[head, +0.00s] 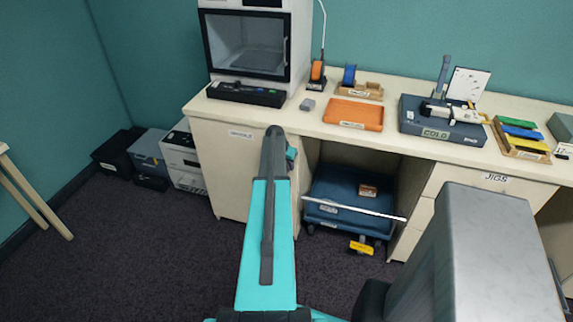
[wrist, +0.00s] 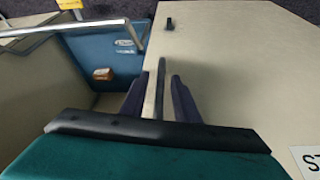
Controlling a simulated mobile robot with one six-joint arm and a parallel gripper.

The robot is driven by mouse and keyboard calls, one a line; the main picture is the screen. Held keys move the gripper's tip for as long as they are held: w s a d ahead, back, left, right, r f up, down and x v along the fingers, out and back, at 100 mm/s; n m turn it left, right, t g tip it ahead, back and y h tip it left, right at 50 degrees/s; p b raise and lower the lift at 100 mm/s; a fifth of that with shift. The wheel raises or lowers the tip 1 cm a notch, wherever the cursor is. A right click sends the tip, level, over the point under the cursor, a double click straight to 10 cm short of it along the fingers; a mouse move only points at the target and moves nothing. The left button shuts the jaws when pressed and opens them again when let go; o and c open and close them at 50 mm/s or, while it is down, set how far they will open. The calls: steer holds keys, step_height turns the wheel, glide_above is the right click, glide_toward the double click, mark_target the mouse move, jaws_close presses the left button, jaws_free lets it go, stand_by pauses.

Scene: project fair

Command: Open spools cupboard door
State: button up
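The spools cupboard door (head: 229,160) is the pale panel under the left end of the bench, with a small label near its top. It looks closed. In the wrist view the pale door (wrist: 235,70) fills the right side, with part of a label (wrist: 313,160) at the lower right corner. My gripper (wrist: 160,74) is at the door's edge beside the open bay. In the head view my arm hides most of the gripper.
A blue cart (head: 345,200) stands in the open bay right of the door, with a pale bar across its front. A 3D printer (head: 250,50) and an orange tray (head: 354,114) sit on the bench. Boxes (head: 183,160) stand left of the cupboard. The floor (head: 140,260) ahead-left is clear.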

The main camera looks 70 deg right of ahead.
jaws_close()
